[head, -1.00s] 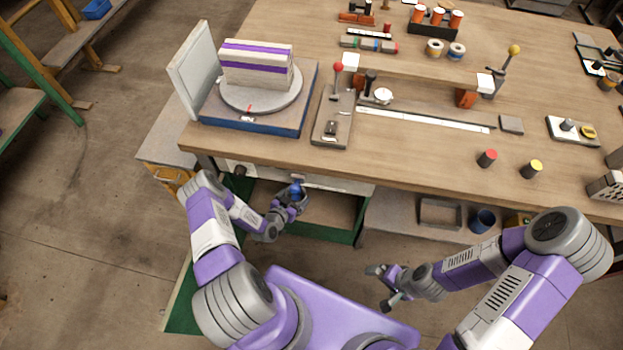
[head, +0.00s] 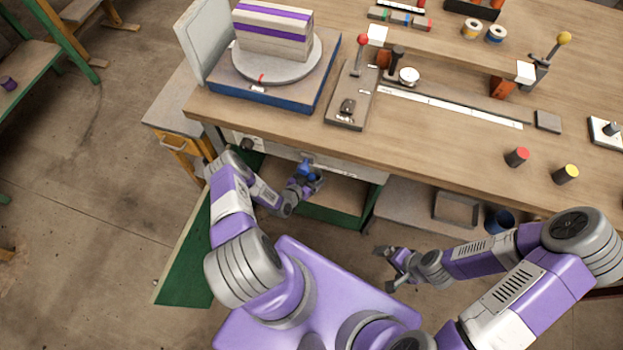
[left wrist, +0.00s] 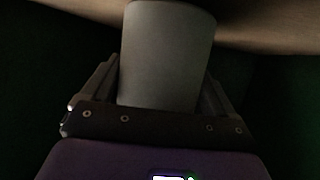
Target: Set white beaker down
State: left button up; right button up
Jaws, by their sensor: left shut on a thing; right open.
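The white beaker (left wrist: 168,55) looks grey in the dim left wrist view. It stands between the fingers of my left gripper (left wrist: 165,90), which is shut on it. In the head view my left gripper (head: 308,177) is low at the table's front, at the opening of a wooden shelf (head: 340,197) with a green frame. I cannot make out the beaker there. A small blue patch shows at that gripper, and I cannot tell what it is. My right gripper (head: 385,268) is open and empty in front of the table.
The wooden tabletop (head: 450,170) overhangs the shelf closely above my left gripper. A lower grey shelf to the right holds a grey tray (head: 457,208) and a blue container (head: 498,220). A turntable with a striped block (head: 273,30) stands on the table.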

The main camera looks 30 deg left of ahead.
pick_arm(q)
jog(key=shift+f, duration=0.55)
jog(key=shift+r, duration=0.15)
jog(key=o, duration=1)
jog(key=shift+f, duration=0.2)
jog(key=shift+o, duration=0.2)
jog(key=shift+r, duration=0.2)
jog(key=p+v, duration=0.4)
jog(key=v, duration=0.8)
jog(key=shift+p, duration=0.3)
jog(key=shift+f, duration=0.1)
